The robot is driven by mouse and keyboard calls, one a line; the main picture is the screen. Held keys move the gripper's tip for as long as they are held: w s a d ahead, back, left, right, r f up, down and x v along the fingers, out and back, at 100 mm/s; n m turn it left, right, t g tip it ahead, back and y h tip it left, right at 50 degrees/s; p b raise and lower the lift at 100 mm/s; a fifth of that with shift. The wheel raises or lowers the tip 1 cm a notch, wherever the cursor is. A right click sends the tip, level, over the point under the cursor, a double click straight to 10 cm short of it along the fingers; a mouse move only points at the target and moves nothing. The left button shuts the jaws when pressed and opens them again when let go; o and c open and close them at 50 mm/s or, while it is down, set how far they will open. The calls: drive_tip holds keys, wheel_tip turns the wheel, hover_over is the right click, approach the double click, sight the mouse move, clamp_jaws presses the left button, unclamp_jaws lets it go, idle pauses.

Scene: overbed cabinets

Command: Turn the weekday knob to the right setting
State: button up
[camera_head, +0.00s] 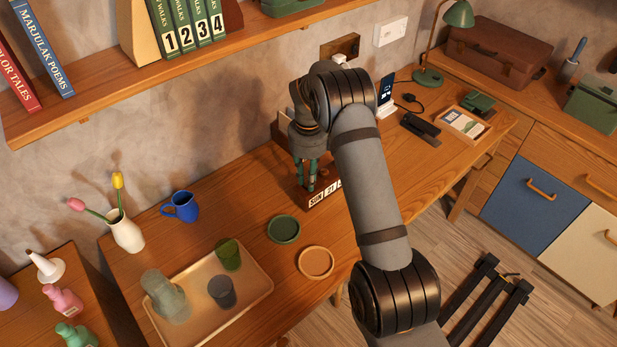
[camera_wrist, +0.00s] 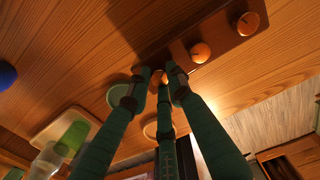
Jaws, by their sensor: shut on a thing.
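In the wrist view the brown block (camera_wrist: 222,42) carries a row of round wooden knobs: a middle knob (camera_wrist: 200,53) and a far knob (camera_wrist: 248,23), both free. My gripper (camera_head: 312,186) points down at the block's SUN end. In the wrist view its green fingers (camera_wrist: 160,78) are closed around the end knob, the weekday knob, which is mostly hidden between the fingertips.
A green coaster (camera_head: 284,229) and a tan coaster (camera_head: 316,262) lie in front of the block. A tray (camera_head: 258,299) with glasses, a blue jug (camera_head: 184,206) and a white vase (camera_head: 126,233) are to the left. A wooden shelf (camera_head: 100,92) hangs above. A phone (camera_head: 386,88) stands behind my arm.

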clamp_jaws()
